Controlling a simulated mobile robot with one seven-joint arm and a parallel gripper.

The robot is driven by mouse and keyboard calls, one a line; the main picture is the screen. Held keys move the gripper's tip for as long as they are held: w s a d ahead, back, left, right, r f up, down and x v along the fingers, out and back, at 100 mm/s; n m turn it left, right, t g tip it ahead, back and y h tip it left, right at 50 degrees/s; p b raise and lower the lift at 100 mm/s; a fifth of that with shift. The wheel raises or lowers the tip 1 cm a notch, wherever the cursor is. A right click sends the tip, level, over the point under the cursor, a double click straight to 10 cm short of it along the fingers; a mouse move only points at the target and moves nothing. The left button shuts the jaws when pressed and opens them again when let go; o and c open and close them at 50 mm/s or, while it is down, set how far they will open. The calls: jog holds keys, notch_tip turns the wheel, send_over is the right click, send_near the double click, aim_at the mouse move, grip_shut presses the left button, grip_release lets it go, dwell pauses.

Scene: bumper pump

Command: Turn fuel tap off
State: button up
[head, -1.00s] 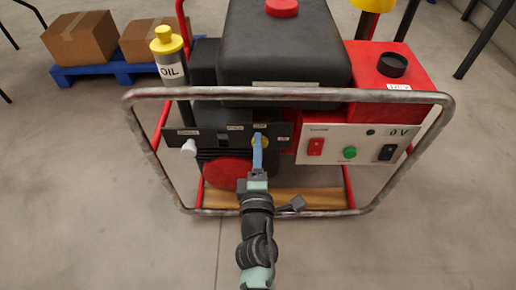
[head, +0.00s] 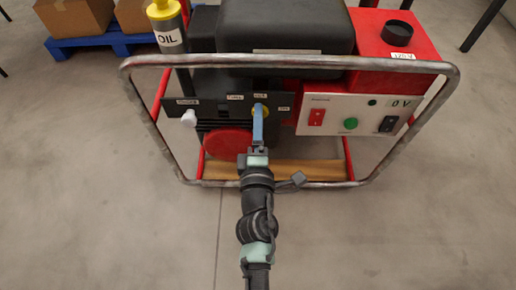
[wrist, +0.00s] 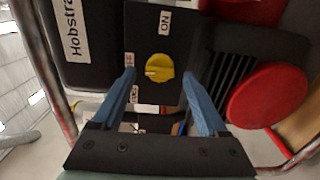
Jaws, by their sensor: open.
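The fuel tap is a round yellow knob (wrist: 159,67) on a dark panel, with a raised grip bar and white labels around it, one reading ON. In the wrist view it sits between and just beyond the blue fingertips of my gripper (wrist: 157,84), which are apart and empty. I cannot tell whether a finger touches the knob.
A metal tube frame (head: 300,61) surrounds the machine, and my arm reaches in below its top bar. A white control panel (head: 335,117) is to the right, a white knob (head: 189,118) to the left. A red disc (wrist: 268,95) is beside the tap panel.

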jog(key=s, duration=1.1)
jog(key=shift+s, duration=0.35)
jog(key=w+d+r+m+t+h+p, duration=0.1)
jog(key=w+d+r+m+t+p, duration=0.2)
jog(key=r, duration=1.1)
jog(key=w+r+m+h+p, duration=0.25)
jog(key=r+m, duration=0.25)
jog(key=r, duration=0.8)
jog(key=w+d+r+m+t+h+p, duration=0.15)
jog(key=r+m+p, duration=0.25)
jog(key=r, duration=1)
jog(key=s+a+r+m+t+y+p, duration=0.1)
jog(key=s+r+m+t+y+p, duration=0.15)
jog(key=r, duration=0.75)
jog(key=s+a+r+m+t+y+p, duration=0.1)
jog(key=s+a+r+m+p, duration=0.15)
jog(key=r, duration=0.75)
jog(key=s+a+r+m+t+y+p, duration=0.1)
jog(key=s+r+y+p, duration=0.2)
jog(key=r, duration=0.8)
notch_tip(320, 180, up, 37)
jog(key=h+p, duration=0.1)
jog(key=p, duration=3.6)
jog(key=shift+s+d+f, duration=0.15)
jog(key=shift+s+f, duration=0.05)
jog(key=shift+s, duration=0.15)
jog(key=shift+h, duration=0.25)
